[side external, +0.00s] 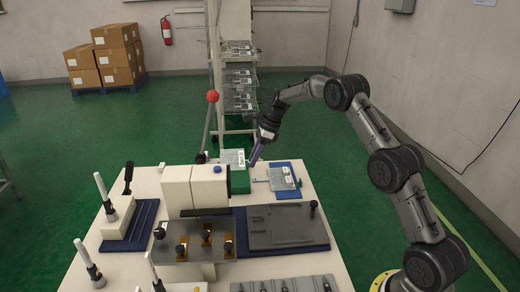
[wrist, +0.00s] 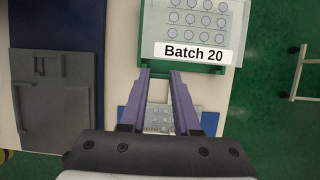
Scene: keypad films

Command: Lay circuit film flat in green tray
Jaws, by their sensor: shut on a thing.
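The green tray (wrist: 145,50) lies just beyond my fingertips in the wrist view; in the side view the tray (side external: 240,182) stands at the far edge of the table. A pale sheet with rows of circles, the circuit film (wrist: 197,18), lies over the tray, with a "Batch 20" label (wrist: 195,53) along its near edge. My gripper (wrist: 160,72), with purple fingers, is at the tray's near edge and closed on the film, though the contact itself is hard to see. In the side view my gripper (side external: 252,165) is low beside the tray.
A blue pad (side external: 287,191) with another printed sheet lies right of the tray. A grey plate on a dark blue base (side external: 285,226) lies nearer the camera.

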